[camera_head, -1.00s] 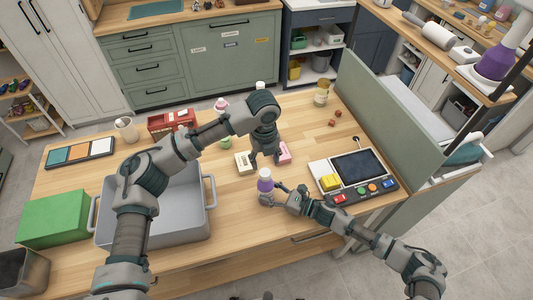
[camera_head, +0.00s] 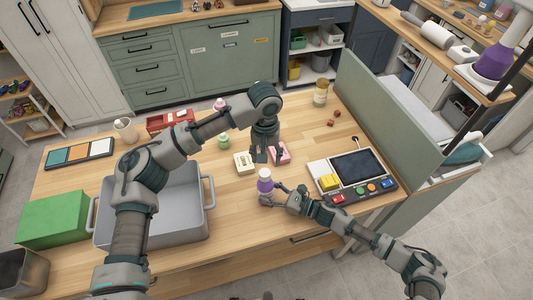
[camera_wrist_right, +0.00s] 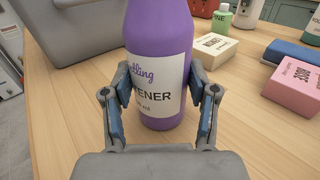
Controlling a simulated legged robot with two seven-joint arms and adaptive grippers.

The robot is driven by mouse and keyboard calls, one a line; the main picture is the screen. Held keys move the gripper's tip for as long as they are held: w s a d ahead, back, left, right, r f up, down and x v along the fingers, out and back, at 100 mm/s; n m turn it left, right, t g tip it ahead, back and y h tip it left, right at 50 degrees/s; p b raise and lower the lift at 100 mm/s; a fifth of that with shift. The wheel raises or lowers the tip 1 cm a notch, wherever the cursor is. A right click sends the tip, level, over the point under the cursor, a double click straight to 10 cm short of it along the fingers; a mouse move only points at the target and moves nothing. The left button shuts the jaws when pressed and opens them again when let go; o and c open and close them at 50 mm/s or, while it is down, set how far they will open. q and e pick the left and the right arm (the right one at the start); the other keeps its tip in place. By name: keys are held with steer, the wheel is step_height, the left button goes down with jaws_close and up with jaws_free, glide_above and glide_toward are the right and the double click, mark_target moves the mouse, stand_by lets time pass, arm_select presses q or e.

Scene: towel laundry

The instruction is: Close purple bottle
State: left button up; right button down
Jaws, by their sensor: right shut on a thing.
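The purple bottle (camera_head: 265,185) stands upright on the table, with a whitish top (camera_head: 265,174). In the right wrist view its purple body (camera_wrist_right: 160,40) and white label (camera_wrist_right: 158,90) fill the middle, and its top is out of frame. My right gripper (camera_head: 273,194) is shut on the bottle's lower body, one finger on each side; it also shows in the right wrist view (camera_wrist_right: 160,105). My left gripper (camera_head: 268,158) points down behind the bottle, beside the pink box (camera_head: 283,151). Its fingers look apart and empty. I cannot tell whether the bottle's top is tight.
A cream box (camera_head: 244,162) and a green bottle (camera_head: 224,141) stand behind the purple bottle. A grey bin (camera_head: 190,235) is to the left. A panel with coloured buttons (camera_head: 350,192) is to the right. The table between bin and bottle is clear.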

mark_target(268, 172)
arm_select(q)
steer(key=n, duration=0.4)
steer(key=shift+d+r+n, duration=0.15)
steer(key=shift+d+n, duration=0.05)
steer(key=shift+n, duration=0.2)
arm_select(e)
steer(key=shift+d, duration=0.2)
arm_select(q)
steer(key=n, duration=0.3)
steer(key=shift+d+r, duration=0.1)
steer(key=shift+d, duration=0.05)
arm_select(e)
steer(key=shift+d, duration=0.1)
arm_select(q)
steer(key=shift+n, duration=0.8)
steer(key=shift+s+f, duration=0.1)
steer(key=shift+f, duration=3.9)
